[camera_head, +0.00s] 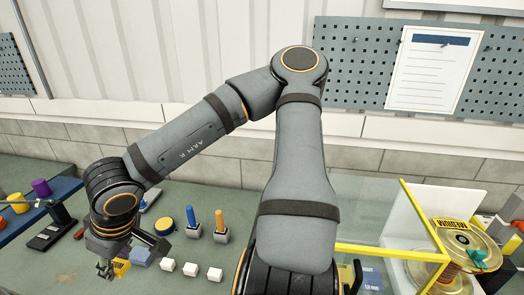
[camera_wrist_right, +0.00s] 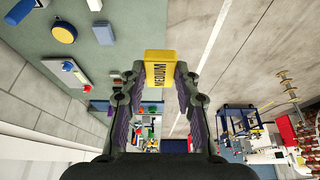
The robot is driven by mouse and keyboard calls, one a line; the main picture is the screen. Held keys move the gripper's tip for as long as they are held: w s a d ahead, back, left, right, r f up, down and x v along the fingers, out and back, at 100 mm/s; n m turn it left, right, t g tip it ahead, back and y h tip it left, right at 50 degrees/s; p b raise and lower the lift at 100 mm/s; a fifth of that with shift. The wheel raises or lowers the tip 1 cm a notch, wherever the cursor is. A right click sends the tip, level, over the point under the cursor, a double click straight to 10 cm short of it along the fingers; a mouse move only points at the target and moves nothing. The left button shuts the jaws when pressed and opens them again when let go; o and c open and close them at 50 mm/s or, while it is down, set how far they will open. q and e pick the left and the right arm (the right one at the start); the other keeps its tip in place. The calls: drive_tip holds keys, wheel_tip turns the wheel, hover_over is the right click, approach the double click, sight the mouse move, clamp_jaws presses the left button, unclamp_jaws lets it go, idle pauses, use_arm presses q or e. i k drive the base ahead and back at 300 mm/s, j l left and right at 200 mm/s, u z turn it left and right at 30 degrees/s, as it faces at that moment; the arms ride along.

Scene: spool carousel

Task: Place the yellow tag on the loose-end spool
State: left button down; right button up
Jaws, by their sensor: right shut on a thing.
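My right gripper (camera_head: 106,267) is low at the left of the head view, above the green bench. It is shut on a yellow tag (camera_wrist_right: 158,74) lettered "MEDIUM", gripped between both fingertips in the right wrist view. In the head view, part of the tag (camera_head: 122,267) shows beside the fingers. My left gripper is not in view.
On the bench (camera_head: 58,266) near the gripper are several white blocks (camera_head: 191,269), a round yellow-and-blue puck (camera_head: 165,226), a blue peg (camera_head: 192,219) and an orange peg (camera_head: 221,221). The enclosure's yellow frame (camera_head: 392,252) edges the right side. My right arm hides the bench's middle.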

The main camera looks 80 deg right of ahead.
sight(484, 241)
drive_tip(key=k+z, duration=0.2)
drive_tip(key=z, duration=0.25)
drive_tip(key=k+z, duration=0.2)
drive_tip(key=z, duration=0.25)
drive_tip(key=k+z, duration=0.2)
drive_tip(key=z, duration=0.25)
drive_tip(key=k+l+z, duration=0.15)
drive_tip(key=z, duration=0.3)
drive_tip(key=k+l+z, duration=0.15)
drive_tip(key=z, duration=0.3)
